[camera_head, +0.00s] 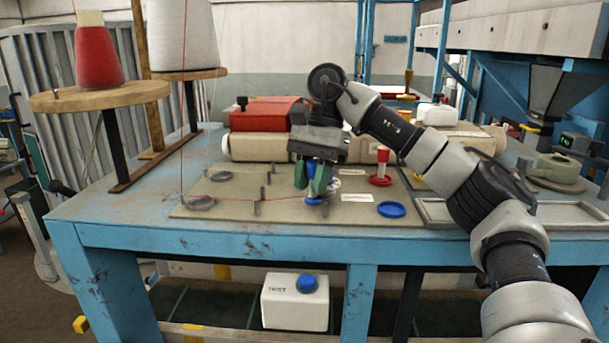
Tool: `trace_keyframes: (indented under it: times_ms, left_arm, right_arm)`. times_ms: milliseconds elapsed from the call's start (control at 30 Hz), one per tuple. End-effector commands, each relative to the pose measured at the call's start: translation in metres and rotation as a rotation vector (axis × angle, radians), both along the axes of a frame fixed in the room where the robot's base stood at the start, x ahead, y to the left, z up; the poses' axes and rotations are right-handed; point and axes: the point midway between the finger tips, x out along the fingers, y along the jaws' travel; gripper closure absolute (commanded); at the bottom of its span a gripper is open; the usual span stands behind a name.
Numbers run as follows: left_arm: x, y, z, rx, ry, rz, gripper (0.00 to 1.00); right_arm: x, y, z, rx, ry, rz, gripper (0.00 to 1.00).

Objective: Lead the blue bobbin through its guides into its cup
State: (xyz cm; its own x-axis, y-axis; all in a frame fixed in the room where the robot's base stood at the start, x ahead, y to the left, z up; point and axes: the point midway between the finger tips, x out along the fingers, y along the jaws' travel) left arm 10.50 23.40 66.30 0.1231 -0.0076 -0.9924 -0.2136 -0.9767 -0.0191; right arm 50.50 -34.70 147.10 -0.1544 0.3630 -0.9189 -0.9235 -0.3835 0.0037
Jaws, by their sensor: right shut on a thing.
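My right gripper (318,186), with green fingers, is shut on the blue bobbin (315,201) above the tan board (230,213). The fingers hide much of the bobbin; its blue lower end shows below them. A red thread (184,110) comes down to the front ring guide (201,203) and runs right past a dark post guide (257,207) toward the bobbin. Another ring guide (221,176) and post (268,177) stand farther back. The empty blue cup (391,209) lies right of the gripper. My left gripper is not in view.
A red bobbin (382,155) stands in a red cup (380,180) behind the blue cup. A cream machine (260,148) lines the board's back. Red (98,62) and white (184,38) thread cones stand at the left. A grey tray (570,213) lies at right.

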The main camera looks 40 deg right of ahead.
Motion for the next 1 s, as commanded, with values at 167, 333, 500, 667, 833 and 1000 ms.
trace_keyframes:
  times_ms: [167, 333, 500, 667, 833, 1000]
  left_arm:
    - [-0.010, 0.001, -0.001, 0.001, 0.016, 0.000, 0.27]
    - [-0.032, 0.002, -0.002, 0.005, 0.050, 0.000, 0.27]
    - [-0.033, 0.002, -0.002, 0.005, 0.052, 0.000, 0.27]
    - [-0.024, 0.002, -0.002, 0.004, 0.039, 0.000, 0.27]
    - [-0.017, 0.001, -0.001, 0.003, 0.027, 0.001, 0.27]
    - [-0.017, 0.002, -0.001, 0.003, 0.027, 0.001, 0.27]
  right_arm:
    - [-0.008, -0.011, 0.001, 0.001, -0.002, -0.003, 0.96]
    - [-0.016, -0.020, 0.000, 0.000, -0.001, -0.003, 0.96]
    - [-0.024, -0.029, 0.001, 0.002, -0.002, -0.002, 0.96]
    - [-0.031, -0.037, 0.001, 0.000, -0.001, -0.004, 0.96]
    - [-0.036, -0.043, 0.005, 0.000, -0.005, -0.001, 0.96]
    - [-0.036, -0.043, 0.018, 0.000, -0.004, -0.002, 0.96]
